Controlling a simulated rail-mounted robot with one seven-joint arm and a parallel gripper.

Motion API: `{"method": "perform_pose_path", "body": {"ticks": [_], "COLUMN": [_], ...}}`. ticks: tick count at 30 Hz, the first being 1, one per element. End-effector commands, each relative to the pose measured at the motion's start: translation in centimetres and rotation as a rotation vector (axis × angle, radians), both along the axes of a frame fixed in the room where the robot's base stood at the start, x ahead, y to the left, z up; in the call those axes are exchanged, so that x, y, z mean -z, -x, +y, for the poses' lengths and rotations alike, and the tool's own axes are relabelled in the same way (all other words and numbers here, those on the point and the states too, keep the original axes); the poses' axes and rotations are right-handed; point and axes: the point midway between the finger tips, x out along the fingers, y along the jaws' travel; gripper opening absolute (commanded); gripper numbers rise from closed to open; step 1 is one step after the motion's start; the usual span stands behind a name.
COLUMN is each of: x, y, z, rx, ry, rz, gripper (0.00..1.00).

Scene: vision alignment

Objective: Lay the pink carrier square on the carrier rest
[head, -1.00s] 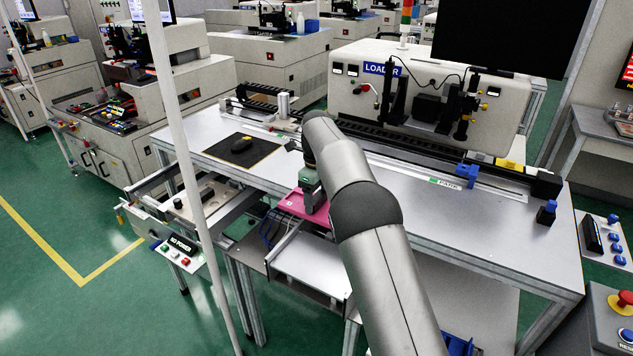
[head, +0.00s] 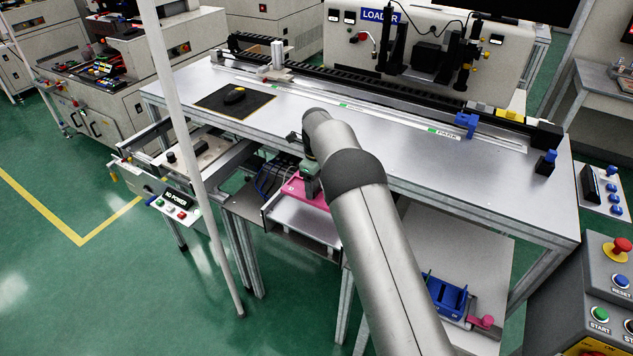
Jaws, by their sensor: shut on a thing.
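The pink carrier square (head: 306,194) is at the back end of a light metal tray (head: 303,219) below the table's front edge. My gripper (head: 309,184) is shut on the square; its fingertips are mostly hidden by my arm. The arm also covers the square's right side. I cannot tell whether the square touches the tray or hangs just above it. No label marks the carrier rest, so I cannot tell for sure which part it is.
A thin pale post (head: 190,165) stands at the left front. A lower shelf (head: 470,250) holds a blue rack (head: 446,297) at the right.

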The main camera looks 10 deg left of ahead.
Motion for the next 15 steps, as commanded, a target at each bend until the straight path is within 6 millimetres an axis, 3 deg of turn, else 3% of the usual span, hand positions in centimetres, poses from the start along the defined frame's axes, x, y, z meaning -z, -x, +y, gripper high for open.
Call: {"method": "perform_pose_path", "body": {"ticks": [15], "x": [4.4], "y": [0.0], "z": [0.0], "rx": [0.000], "ry": [0.000], "rz": [0.001], "gripper": [0.35]}}
